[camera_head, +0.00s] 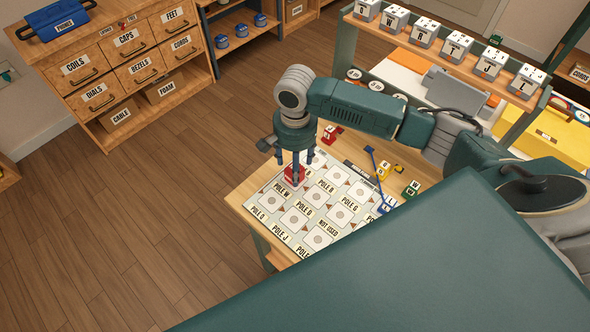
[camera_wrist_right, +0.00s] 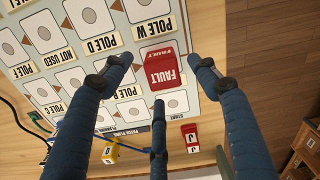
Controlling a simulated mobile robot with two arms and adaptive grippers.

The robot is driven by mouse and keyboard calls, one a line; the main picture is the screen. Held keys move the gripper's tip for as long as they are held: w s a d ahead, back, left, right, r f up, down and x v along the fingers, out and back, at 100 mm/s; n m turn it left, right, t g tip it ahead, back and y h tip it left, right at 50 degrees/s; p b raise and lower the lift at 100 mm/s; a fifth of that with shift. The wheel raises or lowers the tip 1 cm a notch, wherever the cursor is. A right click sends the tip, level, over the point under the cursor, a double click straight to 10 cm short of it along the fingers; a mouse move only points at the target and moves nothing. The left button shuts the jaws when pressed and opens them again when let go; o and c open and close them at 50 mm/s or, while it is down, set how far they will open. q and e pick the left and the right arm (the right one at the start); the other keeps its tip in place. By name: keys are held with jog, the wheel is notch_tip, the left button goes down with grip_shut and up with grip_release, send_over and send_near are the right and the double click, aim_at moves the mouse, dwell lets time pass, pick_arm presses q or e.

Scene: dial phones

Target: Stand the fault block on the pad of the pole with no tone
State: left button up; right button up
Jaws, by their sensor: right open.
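The red fault block (camera_head: 291,176) sits on the board (camera_head: 250,199) at the pad beside the POLE W label (camera_head: 281,194). In the right wrist view the fault block (camera_wrist_right: 162,72) shows its FAULT lettering upside down, with the POLE W label (camera_wrist_right: 155,32) just above it. My right gripper (camera_head: 297,168) points down over the block. In the wrist view its fingers (camera_wrist_right: 160,85) are spread around the block, with gaps visible at the sides. Whether the block rests fully on the pad is hard to tell. My left gripper is not in view.
A red J block (camera_wrist_right: 190,137) lies near the board's START corner. White lettered cubes (camera_head: 424,32) line a shelf behind.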

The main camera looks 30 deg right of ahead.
notch_tip(320, 180, up, 9)
jog(key=shift+b, duration=0.4)
dwell(0.4)
